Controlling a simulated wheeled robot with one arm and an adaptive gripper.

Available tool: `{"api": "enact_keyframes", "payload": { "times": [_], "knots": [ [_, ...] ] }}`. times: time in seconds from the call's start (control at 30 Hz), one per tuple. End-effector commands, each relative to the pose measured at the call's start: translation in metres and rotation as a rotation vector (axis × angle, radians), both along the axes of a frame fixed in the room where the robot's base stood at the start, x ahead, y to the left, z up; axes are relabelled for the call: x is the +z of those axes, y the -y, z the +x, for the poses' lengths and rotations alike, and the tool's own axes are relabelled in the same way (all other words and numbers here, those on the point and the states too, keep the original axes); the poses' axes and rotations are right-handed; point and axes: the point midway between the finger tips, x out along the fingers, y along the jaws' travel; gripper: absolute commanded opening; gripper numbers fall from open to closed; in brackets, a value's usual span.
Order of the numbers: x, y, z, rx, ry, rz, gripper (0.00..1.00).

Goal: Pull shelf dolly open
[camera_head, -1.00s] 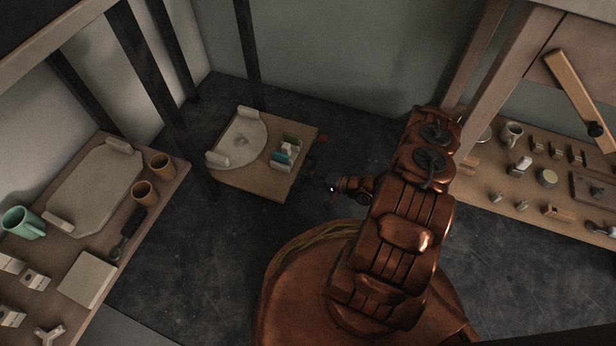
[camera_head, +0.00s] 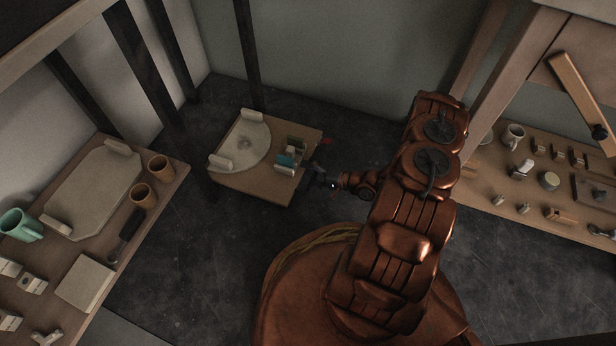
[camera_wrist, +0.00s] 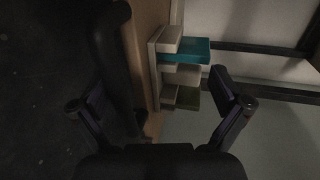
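The shelf dolly (camera_head: 265,187) is a low wooden board on the dark floor, left of my arm in the head view. It carries a pale rounded plate and a small rack of blocks. My gripper (camera_head: 314,178) is at the board's right edge. In the wrist view my gripper (camera_wrist: 155,105) has its two fingers spread wide. The board's wooden edge (camera_wrist: 149,50) and a dark, rounded bar (camera_wrist: 117,55) along it show between and beyond the fingers. Whether the fingers touch either is unclear.
The rack (camera_head: 290,154) holds a teal block near my gripper. A dark post (camera_head: 248,55) stands behind the dolly. A bench with cups and a tray (camera_head: 92,185) is at left, a shelf with small parts (camera_head: 535,205) at right. Floor below the dolly is clear.

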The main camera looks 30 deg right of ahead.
Motion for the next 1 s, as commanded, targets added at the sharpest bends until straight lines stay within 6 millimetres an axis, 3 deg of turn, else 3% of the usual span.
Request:
{"api": "enact_keyframes", "payload": {
  "times": [0.03,0.27,0.3,0.37,1.0],
  "knots": [
    [0.034,0.001,0.004,0.002,0.047,0.028,0.72],
    [0.064,0.003,0.004,-0.001,0.052,0.03,0.73],
    [0.067,0.002,0.004,0.001,0.053,0.026,0.66],
    [0.069,0.002,0.004,0.003,0.051,0.024,0.43],
    [0.06,0.005,0.008,0.006,0.025,-0.028,0.43]
  ]
}}
